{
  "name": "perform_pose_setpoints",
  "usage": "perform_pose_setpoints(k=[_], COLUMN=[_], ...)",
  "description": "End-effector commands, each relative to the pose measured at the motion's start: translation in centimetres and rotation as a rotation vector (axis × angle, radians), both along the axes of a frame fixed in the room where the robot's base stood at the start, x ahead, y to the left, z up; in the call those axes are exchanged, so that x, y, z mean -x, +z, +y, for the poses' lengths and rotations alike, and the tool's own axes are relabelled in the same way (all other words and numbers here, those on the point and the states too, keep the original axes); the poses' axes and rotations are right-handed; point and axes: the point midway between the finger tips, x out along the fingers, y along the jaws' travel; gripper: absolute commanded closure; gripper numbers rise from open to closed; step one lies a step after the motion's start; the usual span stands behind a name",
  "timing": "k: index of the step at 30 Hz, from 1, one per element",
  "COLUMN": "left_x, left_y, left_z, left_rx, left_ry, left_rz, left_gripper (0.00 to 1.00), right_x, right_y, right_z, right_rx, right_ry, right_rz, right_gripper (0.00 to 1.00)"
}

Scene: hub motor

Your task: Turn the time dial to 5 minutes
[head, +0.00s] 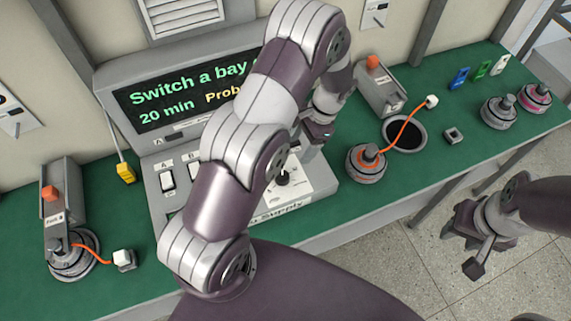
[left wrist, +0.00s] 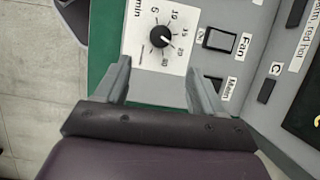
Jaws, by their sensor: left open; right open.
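The time dial is a round black knob (left wrist: 161,37) on a white panel with minute marks around it. In the left wrist view a pale pointer mark on it faces the lower right; the exact number is too small to tell. It also shows in the head view (head: 283,178), partly beside my arm. My left gripper (head: 307,143) is above the panel. In the left wrist view its open fingers (left wrist: 157,68) lie either side of and below the knob, apart from it. My right gripper (head: 482,242) is open and empty, in front of the bench.
A screen (head: 140,95) reads "Switch a bay" and "20 min", partly hidden by my arm. A hub motor (head: 366,165) with an orange cable stands to the right. The green bench top (head: 330,212) is clear in front of the panel.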

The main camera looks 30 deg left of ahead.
Motion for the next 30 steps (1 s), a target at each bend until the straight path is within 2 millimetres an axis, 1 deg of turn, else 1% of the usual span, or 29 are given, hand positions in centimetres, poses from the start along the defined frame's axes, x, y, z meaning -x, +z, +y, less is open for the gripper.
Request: perform_pose_setpoints(k=[2, 5, 12, 15, 18, 22, 29, 30], left_x=[-0.1, 0.5, 2.4, 3.0, 3.3, 3.5, 3.5, 3.5], left_y=[-0.4, -1.9, -7.6, -9.5, -10.8, -11.6, -11.8, -11.8], left_z=[0.3, 0.7, 2.2, 2.7, 3.1, 3.2, 3.3, 3.3], left_rx=[-0.005, -0.006, -0.004, -0.004, -0.004, -0.004, -0.004, -0.004], left_ry=[-0.021, -0.022, -0.020, -0.019, -0.018, -0.019, -0.019, -0.019], left_rz=[0.016, 0.020, 0.018, 0.016, 0.013, 0.011, 0.010, 0.010], left_gripper=[0.31, 0.31, 0.31, 0.31, 0.31, 0.31, 0.31, 0.38], right_x=[0.0, 0.0, 0.0, 0.0, 0.0, 0.0, 0.0, 0.0], right_y=[0.4, 1.0, 3.2, 3.7, 4.0, 4.1, 4.0, 4.0], right_z=[0.0, 0.0, 0.0, 0.0, 0.0, 0.0, 0.0, 0.0], right_rx=[0.000, 0.000, 0.000, 0.000, 0.000, 0.000, 0.000, 0.000], right_ry=[0.000, 0.000, 0.000, 0.000, 0.000, 0.000, 0.000, 0.000], right_rz=[0.000, 0.000, 0.000, 0.000, 0.000, 0.000, 0.000, 0.000], right_gripper=[0.57, 0.57, 0.57, 0.57, 0.57, 0.57, 0.57, 0.57])
